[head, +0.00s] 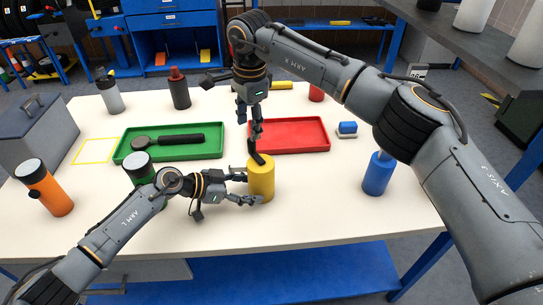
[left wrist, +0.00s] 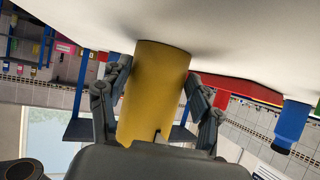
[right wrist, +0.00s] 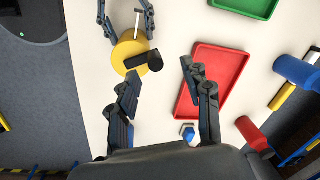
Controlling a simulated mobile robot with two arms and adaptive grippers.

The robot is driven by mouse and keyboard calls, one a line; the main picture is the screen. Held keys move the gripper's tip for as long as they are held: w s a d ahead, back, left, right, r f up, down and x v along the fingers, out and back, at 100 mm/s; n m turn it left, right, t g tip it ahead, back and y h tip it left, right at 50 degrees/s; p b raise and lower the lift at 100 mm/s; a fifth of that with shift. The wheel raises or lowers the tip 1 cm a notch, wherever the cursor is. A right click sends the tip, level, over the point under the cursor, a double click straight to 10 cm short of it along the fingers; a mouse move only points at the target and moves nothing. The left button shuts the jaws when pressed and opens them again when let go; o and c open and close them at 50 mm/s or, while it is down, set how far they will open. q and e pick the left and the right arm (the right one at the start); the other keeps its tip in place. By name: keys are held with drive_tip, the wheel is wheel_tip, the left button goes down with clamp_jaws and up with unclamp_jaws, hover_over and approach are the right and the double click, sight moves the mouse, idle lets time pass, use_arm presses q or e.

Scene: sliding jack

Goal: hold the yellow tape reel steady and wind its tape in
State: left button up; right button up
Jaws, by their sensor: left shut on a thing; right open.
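The yellow tape reel (head: 261,182) stands upright near the table's front edge, with a black crank (head: 256,155) on top. My left gripper (head: 250,188) is shut on the reel from the left; in the left wrist view its fingers (left wrist: 158,75) lie on both sides of the yellow body (left wrist: 155,95). My right gripper (head: 255,132) is open above the crank, pointing down. In the right wrist view its fingers (right wrist: 160,70) are apart, with the crank's knob (right wrist: 154,61) near the left fingertip and nothing between them. A thin pale strip (right wrist: 137,27) sticks out beside the reel.
A green tray (head: 215,150) holding a dark tool (head: 180,139) lies behind left, and a red tray (head: 318,148) behind right. A dark green bottle (head: 140,170) stands by my left arm, a blue bottle (head: 378,174) to the right. The front right table top is clear.

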sight(251, 144)
drive_tip(key=m, duration=0.3)
drive_tip(key=shift+r+m, duration=0.1)
drive_tip(key=shift+m, duration=0.3)
drive_tip(key=m, duration=0.5)
drive_tip(key=shift+r+t+y, duration=0.3)
drive_tip(key=shift+t, duration=0.1)
drive_tip(key=m, duration=0.3)
drive_tip(key=shift+r+m, duration=0.2)
drive_tip(key=shift+m, duration=0.2)
drive_tip(key=m, duration=0.3)
drive_tip(key=m+t, duration=0.1)
drive_tip(key=m, duration=0.1)
drive_tip(key=shift+w+d+r, duration=0.1)
drive_tip(key=shift+d+r, duration=0.05)
drive_tip(key=shift+r, duration=0.2)
drive_tip(key=shift+f, duration=4.5)
drive_tip(key=c, duration=0.9)
